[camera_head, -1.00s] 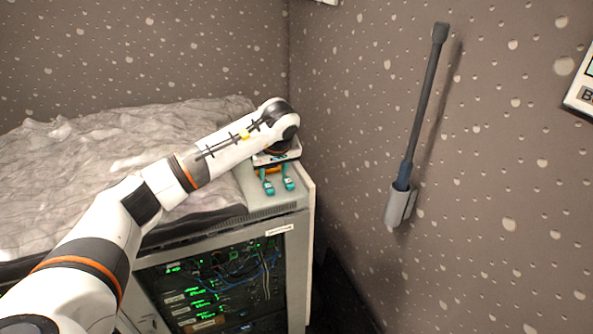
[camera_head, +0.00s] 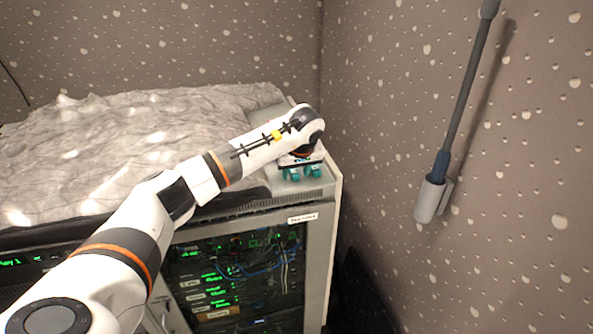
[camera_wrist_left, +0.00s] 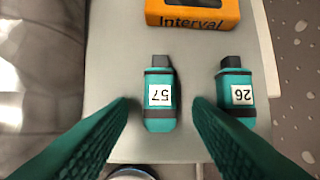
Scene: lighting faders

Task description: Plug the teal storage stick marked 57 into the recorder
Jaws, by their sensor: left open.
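The teal storage stick marked 57 (camera_wrist_left: 159,75) lies on a pale cabinet top in the left wrist view, dark plug end toward the top of the picture. My left gripper (camera_wrist_left: 162,103) is open, with one teal finger on each side of its lower part and small visible gaps. In the head view my left gripper (camera_head: 302,172) is over the cabinet's right end. Teal shapes there blend together, so I cannot separate fingers from sticks. I cannot identify the recorder for certain. My right gripper is not in view.
A second teal stick marked 26 (camera_wrist_left: 235,80) lies just right of the open fingers. An orange box reading Interval (camera_wrist_left: 193,12) sits beyond the sticks. Crumpled grey cloth (camera_head: 110,140) covers the cabinet's left. A wall holder (camera_head: 430,200) carries a dark rod.

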